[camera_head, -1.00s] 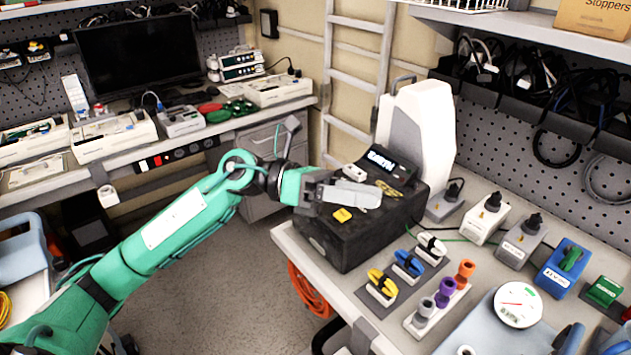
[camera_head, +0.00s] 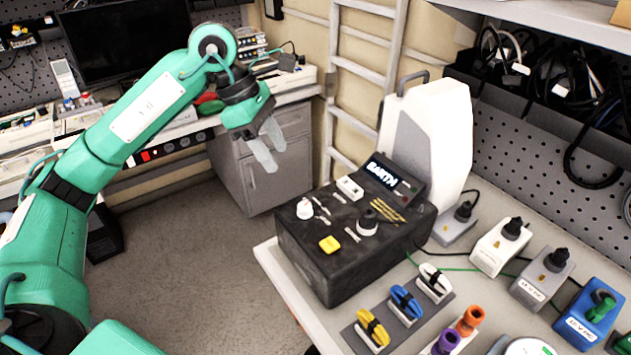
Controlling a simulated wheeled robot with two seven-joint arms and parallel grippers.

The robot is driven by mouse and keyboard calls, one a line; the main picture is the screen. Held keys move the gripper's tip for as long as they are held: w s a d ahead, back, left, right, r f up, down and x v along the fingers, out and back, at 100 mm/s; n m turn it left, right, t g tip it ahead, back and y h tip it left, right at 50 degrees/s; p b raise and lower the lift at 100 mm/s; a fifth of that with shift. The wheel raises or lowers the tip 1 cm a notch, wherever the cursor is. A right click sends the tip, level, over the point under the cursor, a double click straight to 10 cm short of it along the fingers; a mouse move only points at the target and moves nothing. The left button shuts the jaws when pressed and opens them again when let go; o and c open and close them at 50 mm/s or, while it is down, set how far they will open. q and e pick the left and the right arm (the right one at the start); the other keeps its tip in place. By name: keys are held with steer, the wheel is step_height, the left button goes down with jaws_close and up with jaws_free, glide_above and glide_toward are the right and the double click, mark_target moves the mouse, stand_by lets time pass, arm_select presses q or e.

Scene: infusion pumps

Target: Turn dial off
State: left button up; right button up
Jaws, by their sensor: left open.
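A black box-shaped unit (camera_head: 335,270) stands on the bench's near left corner. Its top carries a white round knob (camera_head: 305,209), a dark dial (camera_head: 368,222), a yellow button (camera_head: 330,244), a white switch block (camera_head: 350,187) and a lit display (camera_head: 382,172). Which of the knobs is the task's dial I cannot tell. My left gripper (camera_head: 268,149) is open and empty, raised to the left of and behind the unit, apart from it, fingers pointing down. My right gripper is not in view.
A white and grey upright device (camera_head: 435,130) stands behind the unit. Yellow, blue and white clamps (camera_head: 405,301) lie in front of it. Boxes with plugs (camera_head: 503,245) line the right side. A ladder-like frame (camera_head: 365,75) stands against the wall.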

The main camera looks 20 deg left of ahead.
arm_select(q)
steer(key=p, duration=0.2)
glide_toward(304, 205)
steer(key=shift+x, duration=1.05)
steer(key=x, duration=0.6)
steer(key=shift+d+f, duration=0.1)
steer(key=shift+f, duration=0.1)
steer(key=c, duration=1)
steer(key=shift+o, duration=0.2)
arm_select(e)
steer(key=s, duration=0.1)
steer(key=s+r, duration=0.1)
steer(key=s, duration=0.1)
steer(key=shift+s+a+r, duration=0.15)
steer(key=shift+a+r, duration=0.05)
